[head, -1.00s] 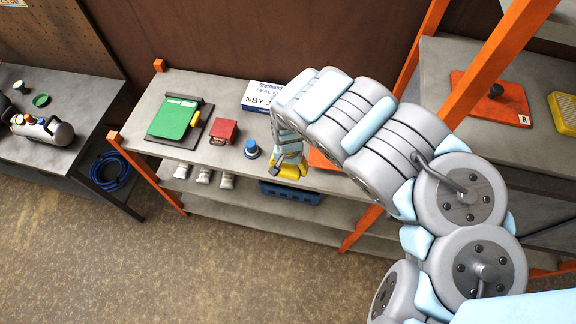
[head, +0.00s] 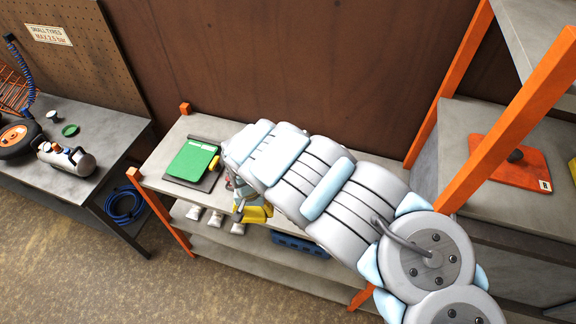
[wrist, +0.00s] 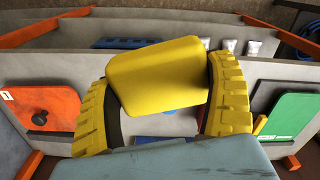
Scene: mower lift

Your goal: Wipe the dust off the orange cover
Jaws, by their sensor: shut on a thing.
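My gripper (wrist: 165,100) is shut on a smooth yellow block (wrist: 158,72), its ridged yellow-and-black fingers on either side. In the head view my gripper (head: 250,210) is at the front edge of the middle bench, right of the green panel, largely hidden by my arm. An orange cover (wrist: 62,102) with a dark knob and a white label lies at the left of the wrist view, apart from the block; my arm hides it in the head view. Another orange cover (head: 508,166), labelled R, lies on the right bench. I cannot make out dust.
A green panel (head: 190,160) lies on the middle bench (head: 165,140); it also shows in the wrist view (wrist: 288,118). White tubes (head: 216,220) and a blue crate (head: 300,245) are on the shelf below. Orange posts (head: 448,85) stand at the right.

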